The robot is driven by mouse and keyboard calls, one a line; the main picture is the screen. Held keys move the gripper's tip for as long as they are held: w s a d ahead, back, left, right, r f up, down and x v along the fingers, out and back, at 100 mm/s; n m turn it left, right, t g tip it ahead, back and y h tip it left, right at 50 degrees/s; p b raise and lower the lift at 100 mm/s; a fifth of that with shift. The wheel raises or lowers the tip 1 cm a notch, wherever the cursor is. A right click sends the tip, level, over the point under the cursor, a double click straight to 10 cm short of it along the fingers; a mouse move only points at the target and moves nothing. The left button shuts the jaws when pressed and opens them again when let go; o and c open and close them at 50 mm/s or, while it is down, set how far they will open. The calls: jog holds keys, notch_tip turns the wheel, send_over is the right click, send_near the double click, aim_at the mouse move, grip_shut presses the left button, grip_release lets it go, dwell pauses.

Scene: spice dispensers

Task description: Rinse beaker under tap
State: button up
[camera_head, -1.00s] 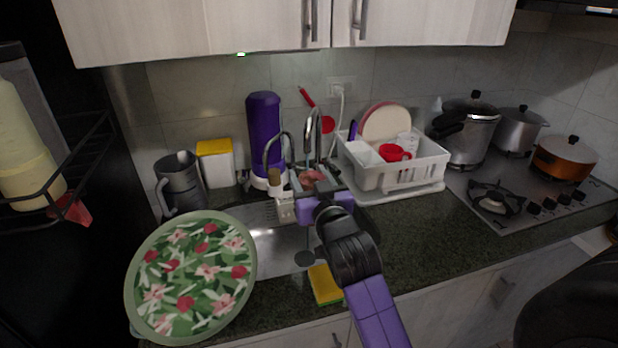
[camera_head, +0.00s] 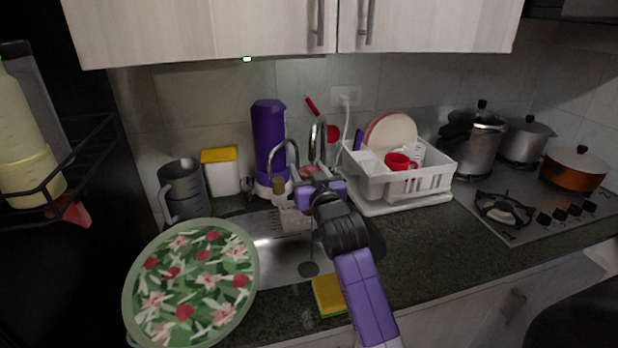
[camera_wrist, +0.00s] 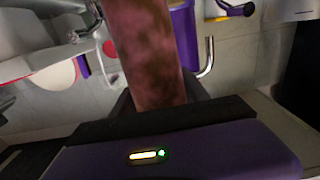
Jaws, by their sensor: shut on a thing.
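My gripper (camera_head: 318,186) is over the back of the metal sink (camera_head: 275,252). It is shut on a reddish-brown, mottled beaker (camera_wrist: 148,50), which fills the middle of the wrist view. In the head view my gripper and arm hide most of the beaker. A chrome tap (camera_head: 318,135) rises directly behind my gripper. A second thin curved spout (camera_head: 281,150) stands just to its left. I cannot tell whether water is running or whether the beaker touches the tap.
A white dish rack (camera_head: 435,182) with plates and a red cup stands right of the tap. A purple bottle (camera_head: 269,140), a white yellow-topped box (camera_head: 222,172) and a grey jug (camera_head: 182,190) stand left. A floral tray (camera_head: 190,285) covers the front left. A sponge (camera_head: 328,296) lies at the sink's front.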

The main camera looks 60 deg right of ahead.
jog(key=shift+f+b+x, duration=0.2)
jog(key=shift+x, duration=0.75)
jog(key=shift+f+b+x, duration=0.2)
jog(key=shift+x, duration=0.7)
jog(key=shift+s+d, duration=0.25)
jog(key=shift+s, duration=0.05)
jog(key=shift+s+d, duration=0.2)
jog(key=shift+s, duration=0.1)
jog(key=shift+w, duration=0.1)
jog(key=shift+w+a, duration=0.35)
jog(key=shift+w, duration=0.05)
jog(key=shift+s+d+p, duration=0.1)
jog(key=shift+s+p, duration=0.05)
jog(key=shift+p, duration=0.2)
jog(key=shift+s+d, duration=0.25)
jog(key=shift+s, duration=0.1)
jog(key=shift+w+a+p+v, duration=0.15)
jog(key=shift+p+v, duration=0.35)
jog(key=shift+v, duration=1.5)
jog(key=shift+w+a+p+v, duration=0.15)
jog(key=shift+p+v, duration=0.35)
jog(key=shift+v, duration=1.5)
